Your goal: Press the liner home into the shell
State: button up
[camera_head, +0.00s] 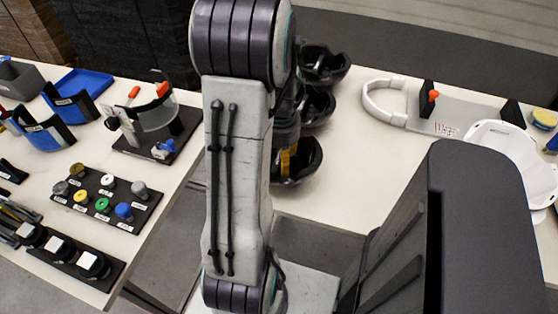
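Three dark, bowl-like helmet shells stand in a row on the right-hand table, just right of my arm: a far shell (335,66), a middle shell (319,105) and a near shell (308,165). My arm hides their left parts. A small yellow-orange piece shows at the near shell beside my arm; I cannot tell whether it is a liner or part of my gripper. The end of my arm is down by the near shell, mostly hidden behind my own links. Its fingers cannot be made out. No liner can be clearly identified.
The left table carries a visor stand (155,140), a rack of coloured knobs (105,200) and a blue tray (78,85). A gap separates the tables.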

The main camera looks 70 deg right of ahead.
jog(key=shift+f, duration=0.45)
jog(key=shift+o, duration=0.2)
grip_shut()
